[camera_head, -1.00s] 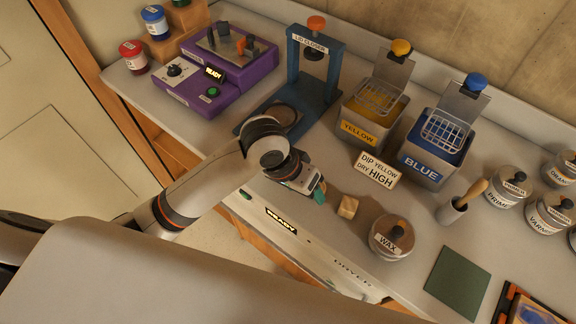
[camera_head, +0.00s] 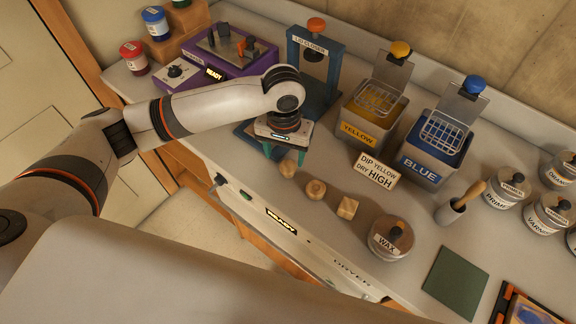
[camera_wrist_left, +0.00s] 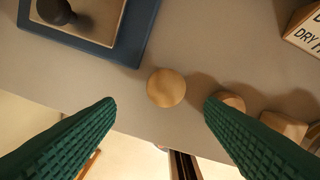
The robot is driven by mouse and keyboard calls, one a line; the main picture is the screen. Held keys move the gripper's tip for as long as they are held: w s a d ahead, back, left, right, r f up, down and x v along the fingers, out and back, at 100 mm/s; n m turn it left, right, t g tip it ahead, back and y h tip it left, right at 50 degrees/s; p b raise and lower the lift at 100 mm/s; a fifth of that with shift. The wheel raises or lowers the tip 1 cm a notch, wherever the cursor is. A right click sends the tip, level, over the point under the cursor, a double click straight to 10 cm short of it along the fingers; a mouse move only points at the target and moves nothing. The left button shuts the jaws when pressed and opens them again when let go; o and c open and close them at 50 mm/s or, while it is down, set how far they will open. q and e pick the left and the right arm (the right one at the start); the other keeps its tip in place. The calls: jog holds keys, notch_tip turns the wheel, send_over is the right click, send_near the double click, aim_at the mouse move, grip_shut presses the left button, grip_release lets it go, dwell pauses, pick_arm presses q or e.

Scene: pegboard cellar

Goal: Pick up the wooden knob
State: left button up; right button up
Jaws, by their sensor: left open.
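A small round wooden knob (camera_head: 288,167) stands on the counter just under my left gripper (camera_head: 285,154), partly hidden by it in the head view. In the left wrist view this knob (camera_wrist_left: 166,88) shows as a pale disc from above, between and slightly beyond the two green fingertips. My left gripper is open and empty, with a finger on either side and neither touching the knob. A second round wooden piece (camera_head: 316,189) and a wooden cube (camera_head: 347,208) stand to the right. My right gripper is not in view.
The blue lid closer (camera_head: 330,68) stands close behind the gripper, its base edge (camera_wrist_left: 140,40) near the knob. A wax jar (camera_head: 391,240), a dip sign (camera_head: 377,170) and the yellow bath (camera_head: 372,120) stand to the right. The counter's front edge is close.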

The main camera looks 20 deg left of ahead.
aim_at(288, 166)
pick_arm(q)
jog(key=shift+w+d+f+p, duration=0.15)
jog(key=shift+f+p, duration=0.15)
jog(key=shift+f, duration=1.1)
jog(key=shift+w+d+f+p, duration=0.15)
jog(key=shift+f+p, duration=0.1)
jog(key=shift+f, duration=1.1)
jog(key=c, duration=1)
